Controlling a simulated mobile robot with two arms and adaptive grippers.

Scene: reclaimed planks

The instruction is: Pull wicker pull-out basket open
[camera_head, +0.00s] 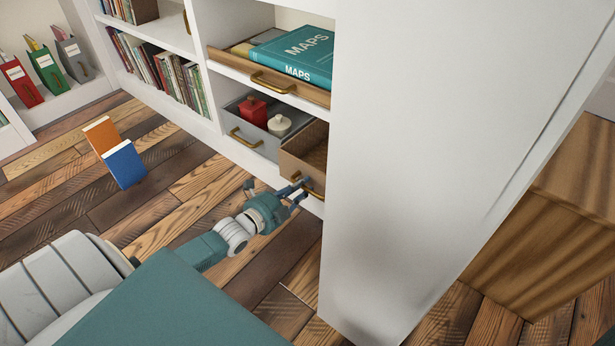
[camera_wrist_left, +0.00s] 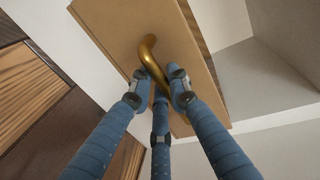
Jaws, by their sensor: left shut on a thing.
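The pull-out basket (camera_head: 290,165) is a tan-brown box in the lower right compartment of the white shelf unit, partly hidden by the white side panel. It sticks out a little from the shelf front. Its curved brass handle (camera_head: 316,192) is on the front face. In the left wrist view the basket's plain tan front (camera_wrist_left: 112,32) and the brass handle (camera_wrist_left: 150,60) fill the middle. My left gripper (camera_head: 296,188) is shut on the handle, its blue fingers (camera_wrist_left: 163,88) around the brass bar. My right gripper is in neither view.
A grey bin (camera_head: 250,137) with a red and a cream lidded pot stands left of the basket. Above is a tray (camera_head: 297,99) with a teal MAPS book. An orange and a blue book (camera_head: 124,165) stand on the plank floor. The white side panel (camera_head: 410,180) is close on the right.

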